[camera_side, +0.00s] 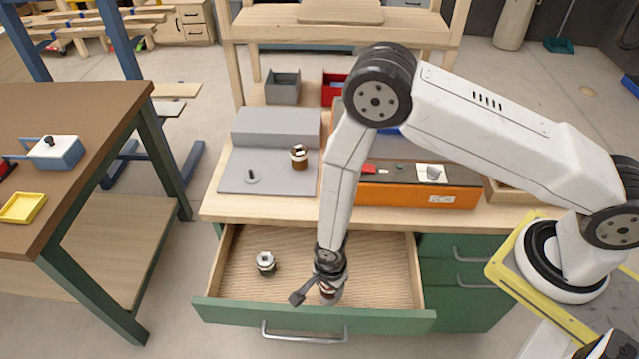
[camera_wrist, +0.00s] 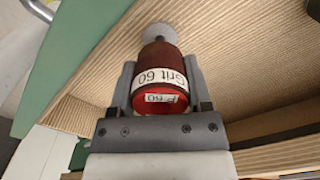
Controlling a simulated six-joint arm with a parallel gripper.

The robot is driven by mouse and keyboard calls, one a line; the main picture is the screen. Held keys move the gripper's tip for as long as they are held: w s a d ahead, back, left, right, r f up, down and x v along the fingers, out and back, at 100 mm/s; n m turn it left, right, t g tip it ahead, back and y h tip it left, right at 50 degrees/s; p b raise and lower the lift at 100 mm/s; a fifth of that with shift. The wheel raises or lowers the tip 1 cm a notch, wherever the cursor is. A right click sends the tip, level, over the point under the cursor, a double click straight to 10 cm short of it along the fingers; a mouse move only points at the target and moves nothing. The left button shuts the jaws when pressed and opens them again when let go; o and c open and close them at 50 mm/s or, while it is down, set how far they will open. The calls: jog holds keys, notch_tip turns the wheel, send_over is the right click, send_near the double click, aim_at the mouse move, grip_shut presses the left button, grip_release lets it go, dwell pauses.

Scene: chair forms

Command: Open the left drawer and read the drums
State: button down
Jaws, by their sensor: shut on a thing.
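The left drawer (camera_side: 225,312) is open under the bench, with a green front and a ribbed wooden floor. My gripper (camera_side: 330,284) is inside it, toward the front right, shut on a red drum (camera_wrist: 160,60). The drum's white band reads "Grit 60" and its end label reads "P 60"; both appear upside down in the wrist view. The drum also shows partly at my fingers in the side view (camera_side: 330,293). A second drum (camera_side: 265,263), dark with a pale top, stands in the drawer's left half; its label cannot be read.
A brown drum (camera_side: 298,157) with a pale top stands on a grey machine (camera_side: 262,182) on the bench. An orange box (camera_side: 400,196) with small items is right of it. A closed green drawer unit (camera_side: 450,245) adjoins the open drawer. A brown table (camera_side: 90,105) is at left.

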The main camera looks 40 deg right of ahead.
jog(key=shift+f, duration=1.65)
dwell(0.7)
grip_release()
jog(key=shift+r, duration=0.1)
jog(key=shift+r, duration=3.4)
